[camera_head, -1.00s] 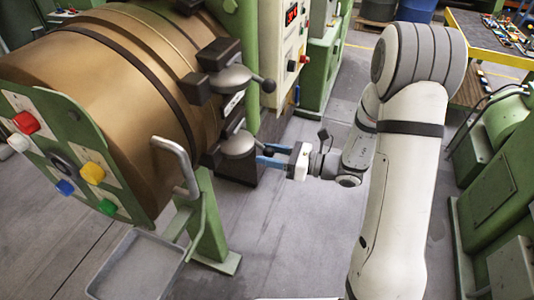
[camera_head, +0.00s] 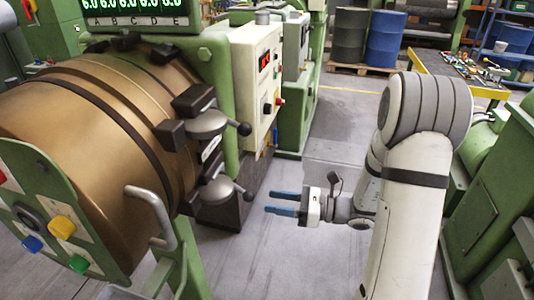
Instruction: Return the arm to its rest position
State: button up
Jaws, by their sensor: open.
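My gripper (camera_head: 284,204) shows in the head view near the middle of the picture, at the end of my white and grey arm (camera_head: 405,200). Its two blue fingers point left and are apart, with nothing between them. It hangs over bare grey floor, to the right of the extruder's lower black clamp (camera_head: 216,191) with its ball-ended lever. A gap of floor shows between the fingertips and the clamp in the picture.
The green extruder with a bronze barrel (camera_head: 85,120) fills the left, with a bent grey handle (camera_head: 150,205). A control cabinet (camera_head: 255,80) stands behind. Green machinery (camera_head: 500,190) is close on the right.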

jog(key=s+a+r+n+g+h, duration=0.25)
jog(key=s+n+g+h, duration=0.45)
jog(key=s+n, duration=0.55)
jog(key=s+d+r+n+t+h, duration=0.4)
jog(key=d+r+n+t+h, duration=0.1)
jog(key=d+n+h, duration=0.5)
jog(key=shift+s+r+n, duration=0.15)
jog(key=shift+s+n, duration=0.05)
jog(key=shift+n, duration=0.25)
